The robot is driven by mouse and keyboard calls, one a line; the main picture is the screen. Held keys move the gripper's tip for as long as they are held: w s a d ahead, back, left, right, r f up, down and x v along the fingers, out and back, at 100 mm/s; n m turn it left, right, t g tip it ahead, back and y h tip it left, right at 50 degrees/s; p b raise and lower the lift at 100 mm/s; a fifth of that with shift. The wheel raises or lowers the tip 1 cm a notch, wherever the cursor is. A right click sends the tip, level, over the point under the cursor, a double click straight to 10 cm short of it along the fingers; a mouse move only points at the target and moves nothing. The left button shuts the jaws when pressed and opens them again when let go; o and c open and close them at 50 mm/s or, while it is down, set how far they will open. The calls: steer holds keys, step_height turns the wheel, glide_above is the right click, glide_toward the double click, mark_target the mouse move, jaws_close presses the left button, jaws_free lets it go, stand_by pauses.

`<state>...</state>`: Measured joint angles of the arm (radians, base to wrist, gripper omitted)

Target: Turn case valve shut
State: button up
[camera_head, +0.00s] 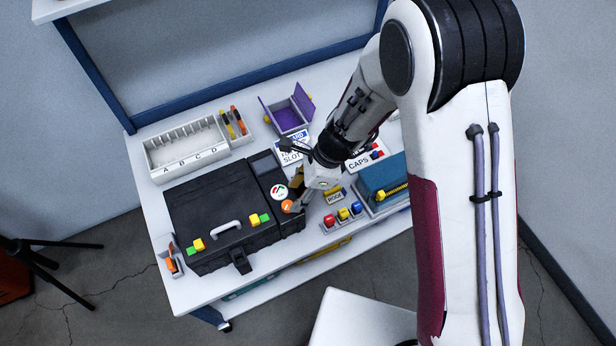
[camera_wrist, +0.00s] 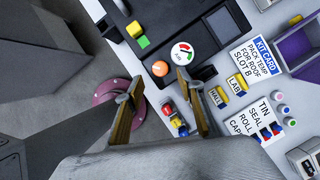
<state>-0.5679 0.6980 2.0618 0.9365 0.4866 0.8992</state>
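The black case (camera_head: 215,213) lies closed on the white bench in the head view, its handle towards the front. At its right end are a round gauge (camera_head: 279,192) with green and red marks and an orange valve knob (camera_head: 287,206). In the wrist view the gauge (camera_wrist: 182,54) and the orange knob (camera_wrist: 160,68) show clearly. My gripper (camera_wrist: 155,88) is open, its two tan-lined fingers spread and empty. The knob appears just beyond the fingertips, apart from them. In the head view my gripper (camera_head: 298,192) is beside the knob and partly hidden by the wrist.
Red, yellow and blue pieces (camera_head: 343,214) stand right of the case. A teal box (camera_head: 383,176) is farther right. A purple open box (camera_head: 288,118) and a white rack (camera_head: 186,148) stand behind.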

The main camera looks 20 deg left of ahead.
steer(key=s+v, duration=0.1)
steer(key=v, duration=0.5)
steer(key=shift+w+r, duration=0.35)
steer(key=shift+w, duration=0.15)
steer(key=shift+d, duration=0.15)
steer(key=s+d+r+n+t+h, duration=0.1)
steer(key=s+d+r+n, duration=0.3)
steer(key=d+r, duration=0.4)
steer(key=s+d+r+n+t+h, duration=0.1)
steer(key=s+d+r+n+t, duration=0.3)
steer(key=d+r, duration=0.5)
steer(key=s+d+r+n+t+h, duration=0.2)
steer(key=s+d+r+n, duration=0.2)
steer(key=d+r, duration=0.5)
steer(key=d+n, duration=0.1)
steer(key=d, duration=0.4)
steer(key=shift+n, duration=0.3)
